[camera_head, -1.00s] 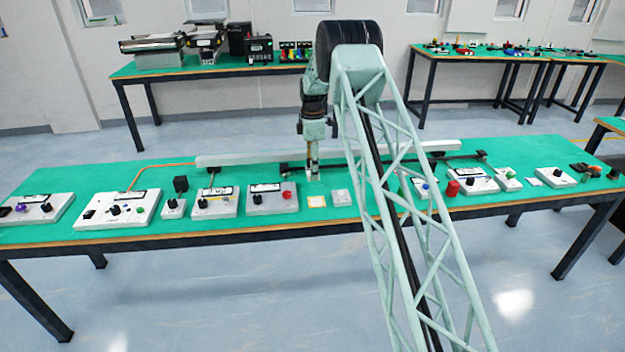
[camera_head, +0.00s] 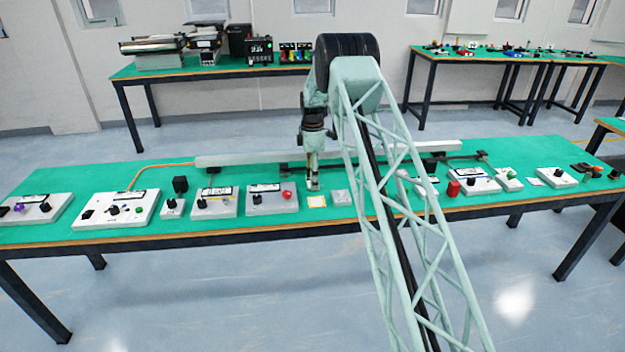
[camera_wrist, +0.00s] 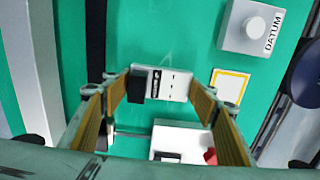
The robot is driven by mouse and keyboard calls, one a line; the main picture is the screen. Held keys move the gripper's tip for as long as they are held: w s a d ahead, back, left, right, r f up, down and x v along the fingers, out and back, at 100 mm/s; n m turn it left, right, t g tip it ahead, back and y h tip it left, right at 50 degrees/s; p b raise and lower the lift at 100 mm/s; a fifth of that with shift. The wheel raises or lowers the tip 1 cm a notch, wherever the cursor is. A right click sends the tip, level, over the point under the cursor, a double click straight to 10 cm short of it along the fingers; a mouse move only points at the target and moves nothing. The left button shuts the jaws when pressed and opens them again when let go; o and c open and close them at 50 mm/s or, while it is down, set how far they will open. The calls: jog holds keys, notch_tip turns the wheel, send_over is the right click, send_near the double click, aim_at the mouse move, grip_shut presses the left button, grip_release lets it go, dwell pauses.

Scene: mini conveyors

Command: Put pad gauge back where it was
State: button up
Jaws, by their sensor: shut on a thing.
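My gripper (camera_head: 313,179) is over the middle of the green bench, just behind the yellow-framed square (camera_head: 317,201). In the wrist view my gripper (camera_wrist: 158,90) is shut on the pad gauge (camera_wrist: 175,86), a small white block with a black end and a dark marking. The gauge sits between the two fingertips. The yellow-framed white square (camera_wrist: 231,84) is empty and lies to the right of the gauge. I cannot tell whether the gauge touches the bench.
The DATUM block (camera_wrist: 250,27) with a round button is beside the square; it also shows in the head view (camera_head: 341,197). A white box with a red knob (camera_head: 272,200) is left of the gripper. A long rail (camera_head: 240,158) runs behind. Several control boxes line the bench.

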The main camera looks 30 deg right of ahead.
jog(key=shift+f, duration=0.15)
jog(key=o, duration=1)
notch_tip(320, 180, up, 12)
jog(key=shift+r+p, duration=0.15)
jog(key=shift+p, duration=1.05)
jog(key=shift+r, duration=0.1)
